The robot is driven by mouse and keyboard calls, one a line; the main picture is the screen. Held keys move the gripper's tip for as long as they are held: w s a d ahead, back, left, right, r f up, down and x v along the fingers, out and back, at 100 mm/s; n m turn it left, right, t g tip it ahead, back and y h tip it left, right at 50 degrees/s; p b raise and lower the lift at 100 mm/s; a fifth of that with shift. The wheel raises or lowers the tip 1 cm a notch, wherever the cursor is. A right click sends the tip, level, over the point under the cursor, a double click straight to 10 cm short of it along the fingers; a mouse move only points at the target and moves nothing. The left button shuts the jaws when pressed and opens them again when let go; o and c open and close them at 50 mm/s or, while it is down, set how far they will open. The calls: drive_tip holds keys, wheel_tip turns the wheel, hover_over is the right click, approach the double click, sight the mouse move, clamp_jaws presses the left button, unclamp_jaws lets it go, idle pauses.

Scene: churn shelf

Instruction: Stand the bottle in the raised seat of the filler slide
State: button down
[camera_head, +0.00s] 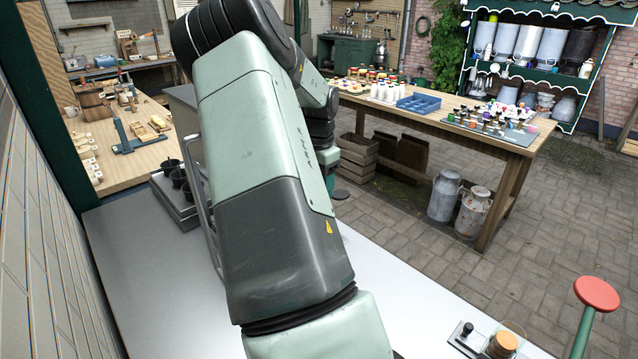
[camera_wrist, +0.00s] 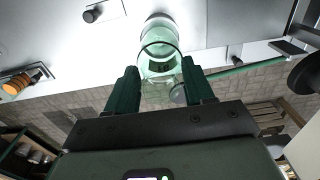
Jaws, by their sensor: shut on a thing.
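My gripper (camera_wrist: 160,88) shows in the wrist view, its two dark green fingers on either side of a clear, greenish glass bottle (camera_wrist: 158,66). The fingers are shut on the bottle, which has a dark mark on its side. A pale surface lies beyond it. I cannot tell whether the bottle touches anything below. A metal plate with a black knob (camera_wrist: 92,15) lies at the top left of the wrist view. I cannot tell whether it belongs to the filler slide, and I cannot make out the raised seat. In the head view my arm hides the bottle and gripper.
A jar with a wooden-looking lid (camera_head: 504,343) and a small plate with a black knob (camera_head: 465,331) sit at the counter's front right. A red-topped green post (camera_head: 597,294) rises beyond. Dark cups in a tray (camera_head: 175,205) stand at left. Much of the pale counter (camera_head: 125,250) is clear.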

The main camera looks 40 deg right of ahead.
drive_tip(key=shift+f, duration=0.25)
drive_tip(key=shift+c, duration=1.7)
unclamp_jaws()
drive_tip(key=shift+c, duration=0.3)
drive_tip(key=shift+c, duration=0.7)
drive_tip(key=shift+r, duration=3.55)
